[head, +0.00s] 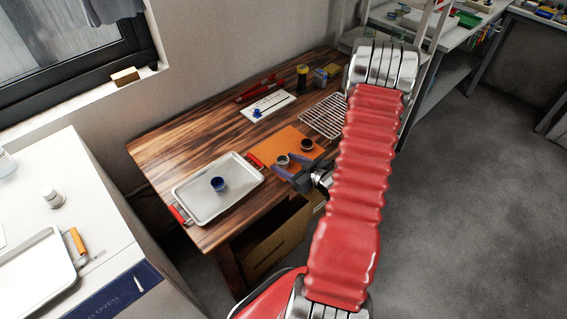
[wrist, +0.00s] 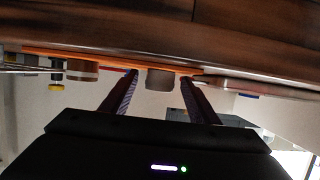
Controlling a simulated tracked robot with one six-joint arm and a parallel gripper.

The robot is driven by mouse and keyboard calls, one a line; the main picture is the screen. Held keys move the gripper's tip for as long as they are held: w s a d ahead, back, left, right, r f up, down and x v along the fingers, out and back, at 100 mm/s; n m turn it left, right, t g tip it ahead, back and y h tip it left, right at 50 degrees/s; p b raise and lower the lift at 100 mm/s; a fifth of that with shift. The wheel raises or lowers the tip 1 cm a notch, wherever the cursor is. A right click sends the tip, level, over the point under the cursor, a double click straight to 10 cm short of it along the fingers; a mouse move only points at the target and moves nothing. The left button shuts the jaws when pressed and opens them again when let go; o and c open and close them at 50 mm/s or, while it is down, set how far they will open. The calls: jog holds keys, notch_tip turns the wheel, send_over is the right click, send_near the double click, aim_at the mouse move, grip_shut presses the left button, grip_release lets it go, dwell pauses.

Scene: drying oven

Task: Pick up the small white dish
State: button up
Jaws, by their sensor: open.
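The small white dish (head: 282,160) appears as a small pale round cup on the orange mat (head: 268,147) on the wooden table. My gripper (head: 287,167) is open, low at the mat's near edge, with its fingers around or just in front of the dish. In the wrist view, which looks upside down, the dish (wrist: 160,80) shows grey between my two open fingers (wrist: 159,77). I cannot tell whether either finger touches it.
A dark brown dish (head: 307,145) stands on the mat just behind right. A metal tray (head: 190,205) with a blue cup (head: 218,184) is at left. A wire rack (head: 325,117), a white plate (head: 272,103) and a dark jar (head: 303,72) are farther back.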

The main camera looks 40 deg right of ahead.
aim_at(286, 167)
dwell(0.3)
jog(key=c, duration=1.1)
jog(key=shift+r, duration=0.15)
jog(key=shift+r, duration=4.85)
